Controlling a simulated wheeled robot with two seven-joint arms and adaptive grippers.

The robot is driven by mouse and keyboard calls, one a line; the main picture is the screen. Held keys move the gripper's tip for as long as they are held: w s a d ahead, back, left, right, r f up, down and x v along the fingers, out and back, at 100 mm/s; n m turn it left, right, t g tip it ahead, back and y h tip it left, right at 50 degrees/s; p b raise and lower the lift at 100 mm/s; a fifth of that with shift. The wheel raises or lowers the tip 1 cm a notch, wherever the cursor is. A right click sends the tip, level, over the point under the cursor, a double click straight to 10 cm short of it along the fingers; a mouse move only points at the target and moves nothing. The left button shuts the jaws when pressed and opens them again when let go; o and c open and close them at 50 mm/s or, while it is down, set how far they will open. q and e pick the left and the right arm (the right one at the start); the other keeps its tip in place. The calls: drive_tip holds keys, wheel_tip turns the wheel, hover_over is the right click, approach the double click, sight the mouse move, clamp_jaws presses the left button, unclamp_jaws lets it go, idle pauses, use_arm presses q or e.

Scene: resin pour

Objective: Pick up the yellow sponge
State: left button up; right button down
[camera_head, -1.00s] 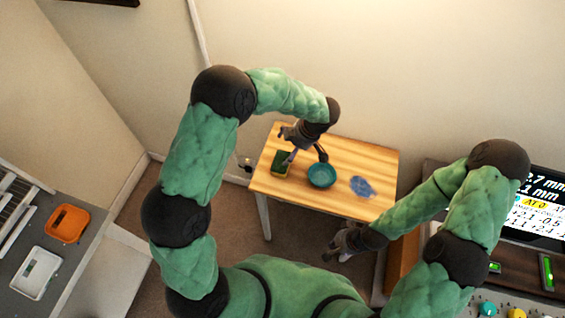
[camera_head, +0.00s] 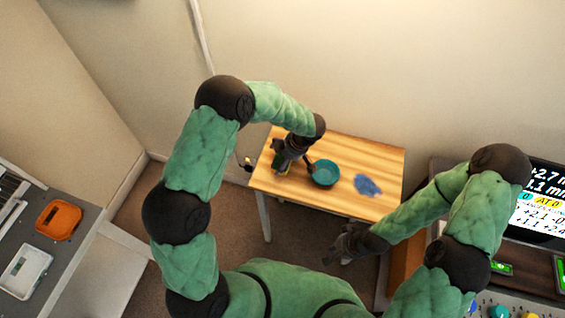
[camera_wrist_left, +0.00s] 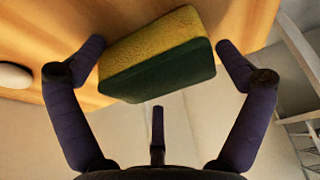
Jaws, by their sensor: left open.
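The yellow sponge (camera_wrist_left: 158,50), yellow on one face and dark green on the other, lies on the wooden table in the left wrist view. My left gripper (camera_wrist_left: 160,60) is open, with a finger on each side of the sponge and a third finger below it in the picture. Whether any finger touches the sponge, I cannot tell. In the head view my left gripper (camera_head: 281,164) is over the table's left part and hides most of the sponge. My right gripper (camera_head: 343,246) is in front of the table, away from the sponge; its fingers are too unclear to judge.
On the wooden table (camera_head: 365,152), a teal bowl (camera_head: 324,173) stands just right of my left gripper, with a blue cloth-like item (camera_head: 367,185) further right. An orange tray (camera_head: 59,220) and a white tray (camera_head: 25,272) are on the left counter. A wall stands behind the table.

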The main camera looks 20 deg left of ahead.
sight(278, 157)
use_arm(q)
drive_tip(key=shift+r, duration=0.1)
drive_tip(key=c, duration=0.7)
drive_tip(key=shift+c, duration=0.2)
drive_tip(key=shift+r+p, duration=0.45)
drive_tip(key=shift+r, duration=0.2)
wheel_tip(278, 157, up, 2)
drive_tip(key=shift+r+p, duration=0.2)
drive_tip(key=shift+p, duration=0.5)
drive_tip(key=s+r, duration=0.1)
drive_tip(key=s+d+r+p, duration=0.1)
drive_tip(key=r, duration=0.1)
drive_tip(key=s+r+p, duration=0.1)
drive_tip(key=s+r, duration=0.1)
drive_tip(key=shift+d+r, duration=0.1)
drive_tip(key=shift+d, duration=0.25)
drive_tip(key=s+d+r+p, duration=0.3)
drive_tip(key=s+r, duration=0.1)
drive_tip(key=s, duration=0.5)
drive_tip(key=shift+d, duration=0.3)
